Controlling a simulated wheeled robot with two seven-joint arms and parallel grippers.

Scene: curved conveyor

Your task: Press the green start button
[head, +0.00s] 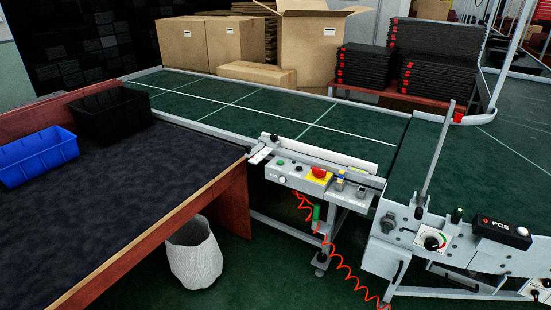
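A grey control box (300,178) is mounted on the front side of the conveyor, right of the table. A small green button (280,162) shows at the left of its top face. A red mushroom button (319,172) on a yellow plate sits to the right of it. I cannot tell from the picture which one is marked start. Neither of my grippers is in view.
A dark-topped table (130,180) with blue (38,158) and black (110,118) bins fills the left. The green conveyor (260,105) runs behind. A red coiled cable (345,270) hangs below the box. A white basket (193,255) stands on the floor.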

